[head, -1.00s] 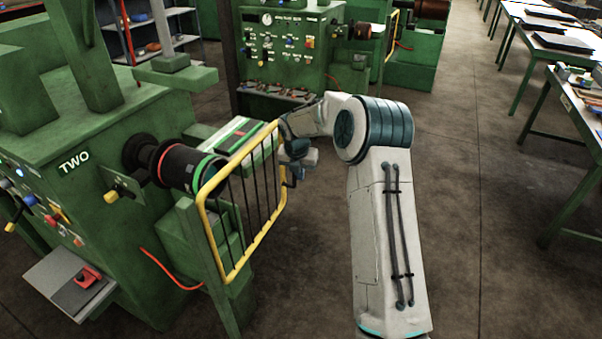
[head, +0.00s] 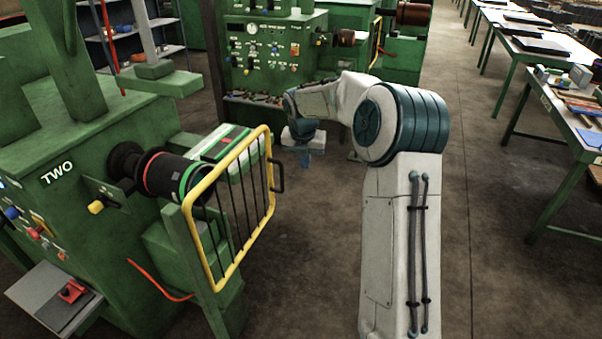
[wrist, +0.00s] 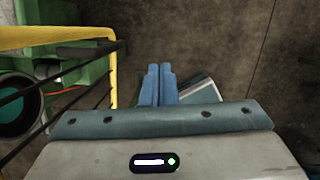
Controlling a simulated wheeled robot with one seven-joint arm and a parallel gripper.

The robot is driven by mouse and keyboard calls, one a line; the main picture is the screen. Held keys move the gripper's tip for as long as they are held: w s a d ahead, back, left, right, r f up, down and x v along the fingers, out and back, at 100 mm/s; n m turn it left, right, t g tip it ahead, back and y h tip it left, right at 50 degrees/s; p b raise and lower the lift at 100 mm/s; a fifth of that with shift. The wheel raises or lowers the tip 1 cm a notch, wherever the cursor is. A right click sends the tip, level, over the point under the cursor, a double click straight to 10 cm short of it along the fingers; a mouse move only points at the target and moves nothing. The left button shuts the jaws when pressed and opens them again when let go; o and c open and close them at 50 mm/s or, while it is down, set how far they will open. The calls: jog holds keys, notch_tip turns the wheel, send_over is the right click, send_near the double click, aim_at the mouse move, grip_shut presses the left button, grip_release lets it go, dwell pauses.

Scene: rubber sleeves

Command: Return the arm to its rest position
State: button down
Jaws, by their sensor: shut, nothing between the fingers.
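My gripper (head: 303,157) hangs at the end of my bent arm, to the right of the yellow-framed guard (head: 236,205) and apart from it in the head view. In the wrist view my gripper's blue fingers (wrist: 159,72) are together with nothing between them, over the floor. The guard's yellow bar (wrist: 55,36) runs along the upper left of the wrist view.
The green machine marked TWO (head: 100,150) with its black roller (head: 165,173) stands on the left. Another green machine (head: 268,60) stands behind my arm. Tables (head: 565,120) line the right. Bare floor (head: 300,270) lies between the guard and my arm.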

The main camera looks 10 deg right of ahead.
jog(key=s+a+r+m, duration=0.2)
jog(key=s+r+m, duration=0.2)
jog(key=s+m, duration=0.4)
jog(key=s+a+r+m, duration=0.2)
jog(key=s+r+m, duration=0.35)
jog(key=s, duration=0.45)
jog(key=s+a+f+m+t+y, duration=0.1)
jog(key=s+f+m, duration=0.1)
jog(key=s+m, duration=1.5)
jog(key=shift+s+f, duration=0.4)
jog(key=shift+s, duration=0.85)
jog(key=shift+a, duration=0.25)
